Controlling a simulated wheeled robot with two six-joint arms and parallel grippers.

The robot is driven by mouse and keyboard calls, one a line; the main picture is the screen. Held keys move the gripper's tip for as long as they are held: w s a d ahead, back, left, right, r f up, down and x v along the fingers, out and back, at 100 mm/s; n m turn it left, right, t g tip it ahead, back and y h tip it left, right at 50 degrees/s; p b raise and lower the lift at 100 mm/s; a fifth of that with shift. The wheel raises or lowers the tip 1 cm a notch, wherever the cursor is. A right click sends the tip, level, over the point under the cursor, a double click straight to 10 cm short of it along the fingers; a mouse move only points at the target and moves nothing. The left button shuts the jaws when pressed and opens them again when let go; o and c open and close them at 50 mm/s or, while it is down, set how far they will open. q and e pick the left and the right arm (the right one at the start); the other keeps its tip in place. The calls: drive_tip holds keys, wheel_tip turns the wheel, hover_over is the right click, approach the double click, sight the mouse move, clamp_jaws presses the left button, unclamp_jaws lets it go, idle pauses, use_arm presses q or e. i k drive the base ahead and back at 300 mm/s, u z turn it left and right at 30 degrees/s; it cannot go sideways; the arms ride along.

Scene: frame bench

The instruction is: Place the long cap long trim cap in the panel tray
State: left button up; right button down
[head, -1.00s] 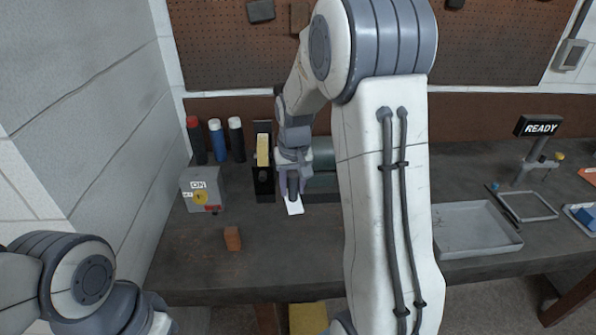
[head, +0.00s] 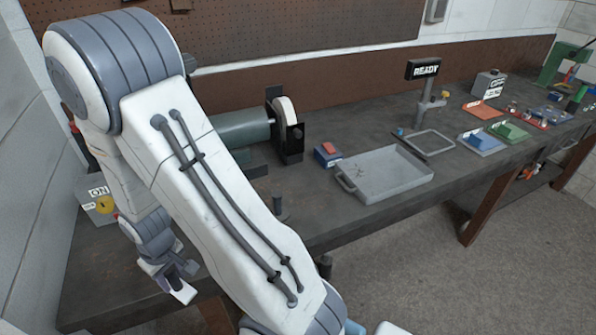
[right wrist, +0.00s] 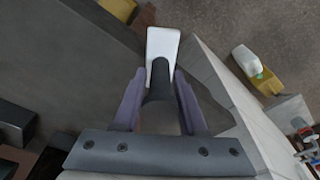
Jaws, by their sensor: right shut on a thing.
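My right gripper (head: 170,274) hangs at the lower left of the head view, by the bench's front edge. In the right wrist view its two purple fingers (right wrist: 158,98) are shut on the trim cap (right wrist: 162,45), a piece with a flat white end and a dark round part between the fingers. The white end also shows below the gripper in the head view (head: 184,292). A large grey tray (head: 398,185) with a handle lies empty on the bench, right of my arm and apart from the gripper. I cannot tell from a label that it is the panel tray. My left gripper is not in view.
A bench grinder (head: 243,128) stands behind my arm, and a grey ON switch box (head: 97,203) at left. A blue box with a red top (head: 328,155), a READY sign (head: 423,70) and a grey frame (head: 430,142) surround the tray. Small coloured trays (head: 481,142) sit farther right.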

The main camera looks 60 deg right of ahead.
sight(394, 177)
drive_tip(key=u, duration=1.55)
drive_tip(key=k, duration=2.15)
drive_tip(key=z, duration=1.55)
drive_tip(key=i, duration=0.5)
drive_tip(key=z, duration=0.05)
